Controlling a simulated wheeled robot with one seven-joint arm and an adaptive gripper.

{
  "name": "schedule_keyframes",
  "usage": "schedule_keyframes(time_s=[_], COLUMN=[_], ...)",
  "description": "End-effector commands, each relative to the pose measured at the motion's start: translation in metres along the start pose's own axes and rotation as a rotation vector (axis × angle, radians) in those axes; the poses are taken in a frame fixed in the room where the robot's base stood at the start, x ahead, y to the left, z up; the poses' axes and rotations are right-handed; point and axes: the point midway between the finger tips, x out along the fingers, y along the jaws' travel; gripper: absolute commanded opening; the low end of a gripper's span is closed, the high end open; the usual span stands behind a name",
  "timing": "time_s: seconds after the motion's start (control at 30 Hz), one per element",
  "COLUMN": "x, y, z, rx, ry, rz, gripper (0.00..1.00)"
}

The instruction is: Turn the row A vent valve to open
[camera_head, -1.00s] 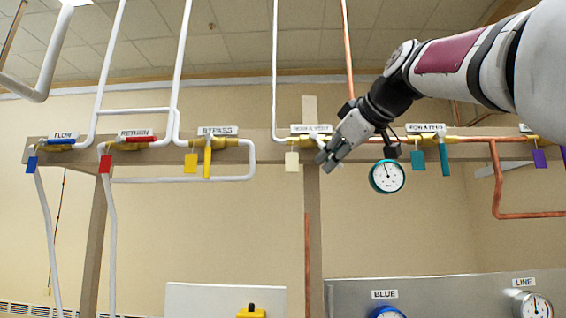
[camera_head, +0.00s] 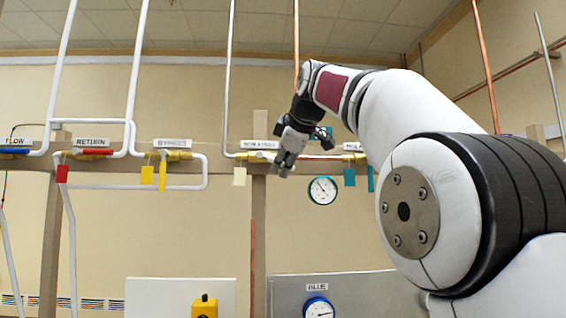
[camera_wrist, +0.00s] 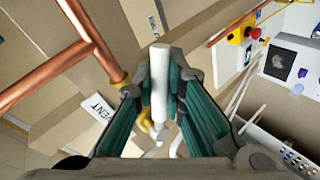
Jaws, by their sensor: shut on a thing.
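The row A vent valve is a yellow valve on the wall beam, under a white label (camera_head: 260,145) whose text is too small to read fully in the head view. The VENT label (camera_wrist: 98,107) lies just left of the fingers. The handle's exact angle to the pipe is hard to tell.
The bypass valve (camera_head: 173,155) with its yellow handle is to the left. A round gauge (camera_head: 322,190) hangs right of my gripper, below the pipe. A copper pipe (camera_wrist: 60,70) runs close by in the wrist view.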

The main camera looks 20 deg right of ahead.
Motion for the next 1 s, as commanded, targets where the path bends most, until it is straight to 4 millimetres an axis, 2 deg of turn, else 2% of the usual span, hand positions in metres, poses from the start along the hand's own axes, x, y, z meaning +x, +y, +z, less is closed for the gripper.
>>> schedule_keyframes(time_s=[0.33,0.37,0.43,0.83,1.0], x=[0.000,0.000,0.000,-0.002,-0.016], y=[0.000,0.000,0.000,0.001,0.001], z=[-0.001,-0.001,-0.001,-0.001,-0.001], rx=[-0.002,-0.002,-0.001,-0.001,-0.001], ry=[0.002,0.002,0.002,0.001,0.002], rz=[0.000,0.000,0.000,0.002,0.005], gripper=[0.00,0.18,0.32,0.32,0.32])
